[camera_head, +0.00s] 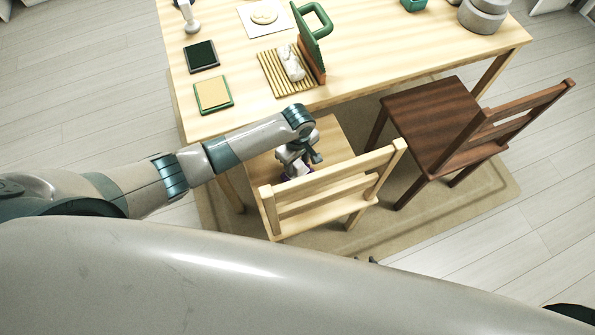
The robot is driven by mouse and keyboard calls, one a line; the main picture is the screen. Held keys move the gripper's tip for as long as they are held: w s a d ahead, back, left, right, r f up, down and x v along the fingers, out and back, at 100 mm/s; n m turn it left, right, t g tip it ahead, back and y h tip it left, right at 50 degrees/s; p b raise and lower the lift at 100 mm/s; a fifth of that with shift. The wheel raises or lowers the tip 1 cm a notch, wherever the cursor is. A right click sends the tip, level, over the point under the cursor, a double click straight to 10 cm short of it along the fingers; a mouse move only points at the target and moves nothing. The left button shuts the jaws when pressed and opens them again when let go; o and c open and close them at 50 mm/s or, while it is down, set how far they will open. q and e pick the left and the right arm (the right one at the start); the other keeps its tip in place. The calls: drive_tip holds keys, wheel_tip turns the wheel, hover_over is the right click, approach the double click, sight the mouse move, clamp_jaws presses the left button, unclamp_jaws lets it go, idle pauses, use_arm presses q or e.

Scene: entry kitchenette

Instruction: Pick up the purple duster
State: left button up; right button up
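A small patch of purple, likely the purple duster (307,171), shows on the seat of the light wooden chair (330,140). My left gripper (296,172) points down over that seat, right at the purple patch, and hides most of it. The chair's backrest also covers part of this spot. I cannot tell whether the fingers are open or shut, or whether they touch the duster. Small dark tips, likely my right gripper (366,261), just show above the edge of my body; their state cannot be made out.
The light wooden table (360,60) behind the chair holds a green-handled item (312,25), a slatted rack (278,80) with a white item, a dark pad (201,55), a yellow pad (213,94) and grey containers (482,15). A dark wooden chair (440,120) stands right, on a rug.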

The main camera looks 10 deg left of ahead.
use_arm(q)
clamp_jaws()
drive_tip(key=shift+r, duration=0.1)
wheel_tip(320, 180, up, 10)
drive_tip(key=shift+f+p, duration=0.1)
drive_tip(key=shift+p, duration=0.2)
idle(0.6)
